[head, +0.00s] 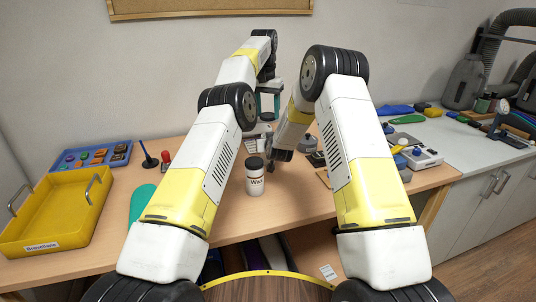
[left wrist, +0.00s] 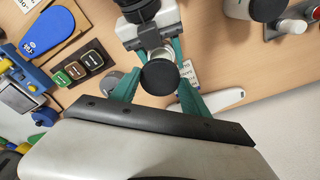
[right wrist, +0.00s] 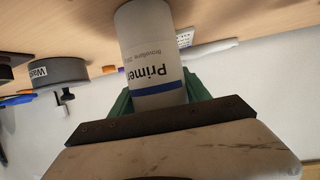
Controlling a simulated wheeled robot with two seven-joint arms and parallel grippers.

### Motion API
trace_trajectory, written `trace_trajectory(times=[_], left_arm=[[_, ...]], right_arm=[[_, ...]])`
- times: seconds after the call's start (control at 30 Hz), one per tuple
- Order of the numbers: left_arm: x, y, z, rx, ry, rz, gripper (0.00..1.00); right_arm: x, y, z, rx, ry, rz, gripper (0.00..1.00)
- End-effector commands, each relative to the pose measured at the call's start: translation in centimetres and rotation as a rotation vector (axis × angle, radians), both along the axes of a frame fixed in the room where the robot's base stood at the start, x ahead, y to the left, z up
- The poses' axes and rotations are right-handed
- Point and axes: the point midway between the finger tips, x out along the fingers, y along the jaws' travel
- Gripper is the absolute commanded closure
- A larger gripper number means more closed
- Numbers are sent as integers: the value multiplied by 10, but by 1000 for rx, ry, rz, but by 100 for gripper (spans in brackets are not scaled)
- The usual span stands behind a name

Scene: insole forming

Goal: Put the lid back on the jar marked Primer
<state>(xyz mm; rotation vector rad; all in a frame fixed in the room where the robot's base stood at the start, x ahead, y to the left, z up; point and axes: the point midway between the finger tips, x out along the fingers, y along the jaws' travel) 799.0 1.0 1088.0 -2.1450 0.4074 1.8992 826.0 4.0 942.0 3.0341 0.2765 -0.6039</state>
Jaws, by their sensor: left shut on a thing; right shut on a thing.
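The white jar marked Primer (right wrist: 155,60), with a blue stripe, is held between the green fingers of my right gripper (right wrist: 160,95). In the left wrist view my right gripper (left wrist: 158,40) reaches in from the top around the jar. My left gripper (left wrist: 158,95) is shut on a round black lid (left wrist: 159,78), which lies over the jar's position in that view. I cannot tell whether the lid touches the jar. In the head view my left gripper (head: 268,103) points down at the back of the table; the arms largely hide the jar.
A white jar marked Wax (head: 254,181) with a dark lid stands in front of the grippers. A yellow tray (head: 65,240) and a blue tray (head: 120,157) are at left. A grey tin (right wrist: 60,72) stands beside the Primer jar. A blue insole (left wrist: 50,30) lies nearby.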

Motion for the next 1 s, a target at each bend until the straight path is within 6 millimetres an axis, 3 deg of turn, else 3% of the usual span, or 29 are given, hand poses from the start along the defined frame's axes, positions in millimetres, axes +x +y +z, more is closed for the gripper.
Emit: trace_trajectory(times=[0.1, 0.33, 0.73, 1.0], left_arm=[[0, 0, 0, 0, 0, 0, 83], [0, 0, -6, 1, 2, -1, 83], [0, 0, -47, 0, 2, 0, 83], [0, 0, -49, -1, 0, 0, 83]], right_arm=[[0, 0, 0, 0, 0, 0, 100], [0, 0, 0, 0, 0, 0, 100], [0, 0, 0, 0, -1, 0, 100], [0, 0, 1, 0, -1, 0, 100]])
